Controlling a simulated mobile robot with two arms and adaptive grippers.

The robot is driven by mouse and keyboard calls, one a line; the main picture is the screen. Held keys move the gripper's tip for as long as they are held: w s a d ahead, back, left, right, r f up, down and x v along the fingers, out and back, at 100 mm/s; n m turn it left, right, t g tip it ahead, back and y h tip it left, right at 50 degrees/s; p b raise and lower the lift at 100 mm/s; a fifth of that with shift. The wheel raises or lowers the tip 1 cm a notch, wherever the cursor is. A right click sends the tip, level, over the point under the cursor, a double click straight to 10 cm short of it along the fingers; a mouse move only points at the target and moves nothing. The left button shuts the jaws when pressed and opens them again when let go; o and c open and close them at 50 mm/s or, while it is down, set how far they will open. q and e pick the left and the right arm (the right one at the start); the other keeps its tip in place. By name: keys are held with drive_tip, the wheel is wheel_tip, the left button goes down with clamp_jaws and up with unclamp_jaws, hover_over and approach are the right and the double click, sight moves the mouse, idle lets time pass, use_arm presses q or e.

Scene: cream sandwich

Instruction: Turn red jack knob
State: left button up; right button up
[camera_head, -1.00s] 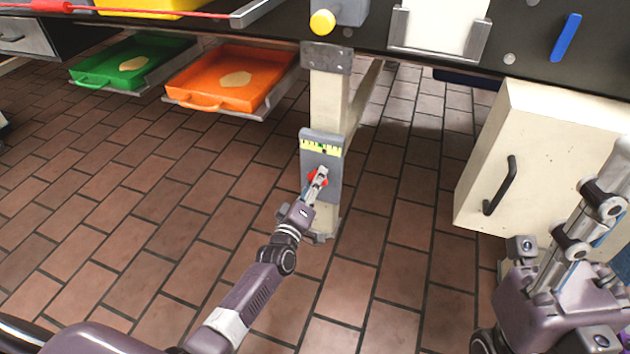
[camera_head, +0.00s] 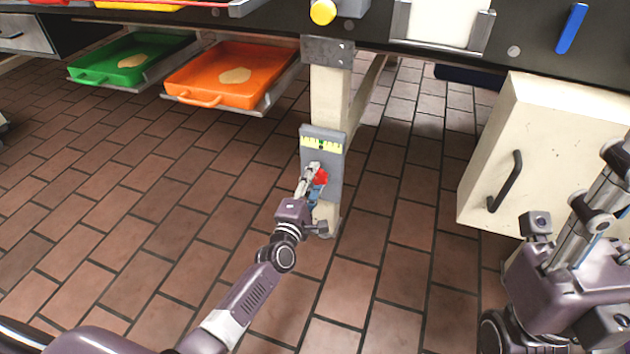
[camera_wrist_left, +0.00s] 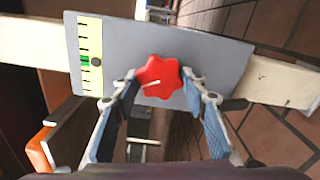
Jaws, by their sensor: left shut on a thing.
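The red jack knob (camera_head: 320,178) sits on a grey plate (camera_head: 334,152) fixed to the cream table leg. A yellow level scale with a green zone and a dark marker is above the knob. In the left wrist view the star-shaped knob (camera_wrist_left: 159,77) lies between the two fingers of my left gripper (camera_wrist_left: 160,88), which is shut on it. In the head view my left gripper (camera_head: 313,180) partly covers the knob's left side. In the left wrist view the dark marker (camera_wrist_left: 96,62) is beside the green zone. My right gripper's fingertips are out of view.
An orange tray (camera_head: 197,98) and a green tray (camera_head: 88,79) stand under the table at the left. A cream cabinet door (camera_head: 480,215) with a black handle is at the right. The tiled floor around the leg is clear.

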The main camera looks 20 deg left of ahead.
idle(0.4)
use_arm(q)
drive_tip(key=o, duration=1.2)
drive_tip(key=shift+c, duration=0.2)
drive_tip(key=shift+s, duration=0.1)
drive_tip(key=s, duration=1.1)
drive_tip(key=shift+s+a, duration=0.25)
drive_tip(key=shift+s, duration=0.15)
